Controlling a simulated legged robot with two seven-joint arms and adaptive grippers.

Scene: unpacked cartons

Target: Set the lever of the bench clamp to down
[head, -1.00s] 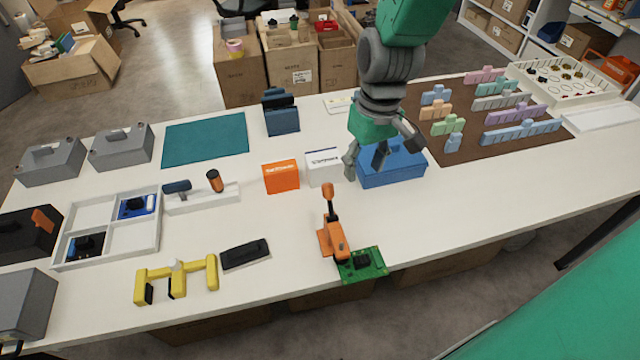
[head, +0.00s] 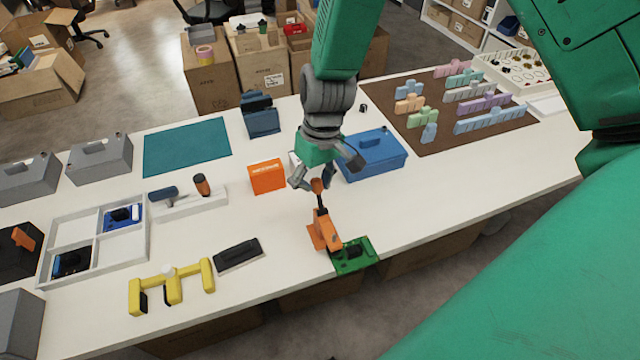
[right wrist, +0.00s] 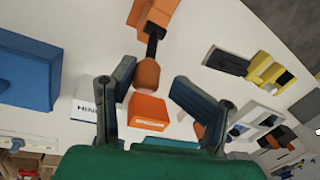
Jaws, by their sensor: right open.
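The bench clamp (head: 326,232) is orange and stands near the table's front edge, beside a green circuit board. Its dark lever with an orange knob (head: 317,185) sticks up from the clamp. My right gripper (head: 325,180) is open at the knob, with its fingers around or just behind it. In the right wrist view the knob (right wrist: 147,74) lies between the two open fingers (right wrist: 150,92), closer to the left one. I cannot tell whether a finger touches it. The clamp body (right wrist: 153,14) shows at the top there. My left gripper is out of view.
The green board (head: 353,256) lies at the clamp's foot. A blue toolbox (head: 375,158) and an orange box (head: 267,177) stand behind. A yellow fixture (head: 172,285) and a black object (head: 238,254) lie to the left. Bare table lies right of the clamp.

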